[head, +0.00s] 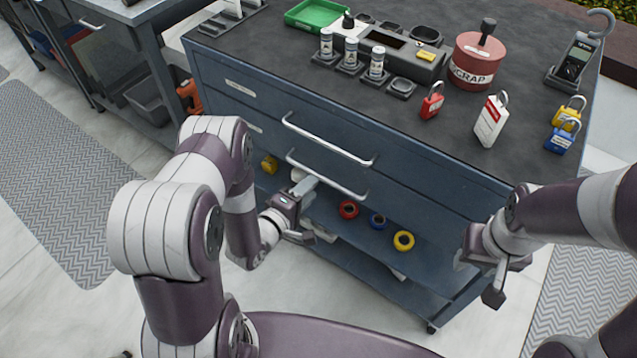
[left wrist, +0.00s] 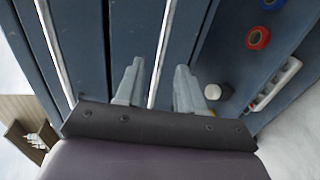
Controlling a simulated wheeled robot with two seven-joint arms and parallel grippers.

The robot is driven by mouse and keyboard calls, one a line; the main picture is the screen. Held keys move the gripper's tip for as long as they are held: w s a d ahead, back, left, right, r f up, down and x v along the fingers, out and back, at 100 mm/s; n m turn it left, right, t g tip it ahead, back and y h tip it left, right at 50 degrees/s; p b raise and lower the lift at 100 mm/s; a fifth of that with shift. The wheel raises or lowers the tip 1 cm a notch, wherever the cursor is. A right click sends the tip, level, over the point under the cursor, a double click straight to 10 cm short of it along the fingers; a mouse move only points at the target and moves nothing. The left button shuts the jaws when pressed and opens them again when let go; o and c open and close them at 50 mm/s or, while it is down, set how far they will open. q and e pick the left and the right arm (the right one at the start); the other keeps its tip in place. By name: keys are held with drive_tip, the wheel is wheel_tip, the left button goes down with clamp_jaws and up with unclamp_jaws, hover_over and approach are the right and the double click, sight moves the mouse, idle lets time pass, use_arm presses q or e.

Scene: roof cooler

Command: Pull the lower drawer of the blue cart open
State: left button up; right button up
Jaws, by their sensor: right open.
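The blue cart (head: 250,68) stands ahead with two long silver drawer handles on its front. The lower drawer handle (head: 330,177) runs across the lower drawer (head: 395,205), whose front looks flush with the cart. My left gripper (head: 304,187) is at the left part of this handle. In the left wrist view, its two fingers (left wrist: 158,70) are apart, and the lower handle (left wrist: 161,50) passes between them with gaps on both sides. The upper handle (left wrist: 55,45) lies to the left there. My right gripper (head: 495,283) is open and empty by the cart's right front.
Tape rolls, including a red one (head: 348,209) and a yellow one (head: 404,240), sit on the shelf under the drawers. A red scrap can (head: 477,66) and several padlocks stand on the top. Light floor (head: 330,285) lies clear before the cart.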

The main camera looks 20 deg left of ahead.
use_arm(q)
drive_tip(key=x, duration=0.4)
drive_tip(key=shift+w+f+b, duration=0.1)
drive_tip(key=shift+w+b, duration=0.2)
use_arm(e)
drive_tip(key=shift+f, duration=0.5)
use_arm(q)
drive_tip(key=shift+c, duration=0.3)
clamp_jaws()
use_arm(e)
drive_tip(key=shift+s+a, duration=0.1)
